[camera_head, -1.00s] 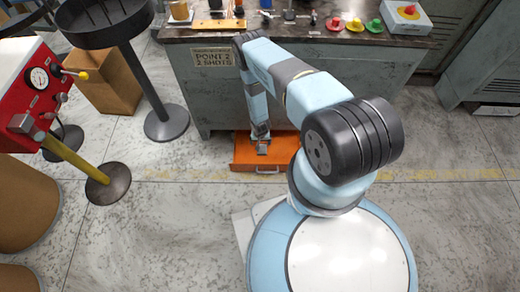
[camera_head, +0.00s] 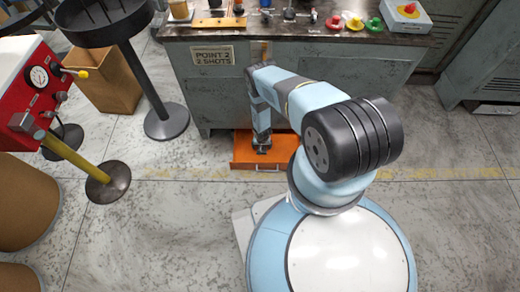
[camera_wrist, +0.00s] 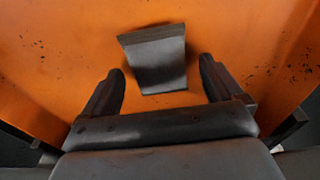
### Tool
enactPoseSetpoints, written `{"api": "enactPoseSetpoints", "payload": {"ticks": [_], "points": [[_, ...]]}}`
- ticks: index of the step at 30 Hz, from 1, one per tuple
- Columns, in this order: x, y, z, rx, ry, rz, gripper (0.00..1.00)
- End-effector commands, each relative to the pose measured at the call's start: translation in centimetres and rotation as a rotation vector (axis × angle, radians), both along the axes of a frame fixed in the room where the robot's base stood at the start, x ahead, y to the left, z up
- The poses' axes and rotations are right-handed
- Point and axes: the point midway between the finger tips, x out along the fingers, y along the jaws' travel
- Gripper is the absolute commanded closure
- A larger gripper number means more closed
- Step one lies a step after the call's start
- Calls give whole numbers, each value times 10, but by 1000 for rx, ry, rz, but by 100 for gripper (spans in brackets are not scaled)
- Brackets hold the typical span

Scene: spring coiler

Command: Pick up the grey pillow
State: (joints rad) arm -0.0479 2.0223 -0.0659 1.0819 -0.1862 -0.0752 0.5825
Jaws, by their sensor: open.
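The grey pillow (camera_wrist: 156,62) looks like a small grey block with a flared end, lying on an orange surface in the wrist view. My gripper (camera_wrist: 160,68) is open, with one dark finger on each side of the block and gaps between. The block lies between and slightly beyond the fingertips, and I see no contact. In the head view my gripper (camera_head: 262,149) is low over the orange drawer (camera_head: 244,150), and the block cannot be told apart from it there.
The drawer sits low at the front of a grey workbench (camera_head: 300,85). Several coloured buttons (camera_head: 355,24) are on the bench top. A red gauge panel (camera_head: 32,80) and a dark round stand (camera_head: 165,122) are at left. Floor to the right is free.

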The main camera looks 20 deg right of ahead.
Motion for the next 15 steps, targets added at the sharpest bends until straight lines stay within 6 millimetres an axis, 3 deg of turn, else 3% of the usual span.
{"api": "enactPoseSetpoints", "payload": {"ticks": [12, 15], "points": [[1, 0, -9, 1, 0, 0, 6], [1, 0, -9, 1, 0, 0, 15]]}}
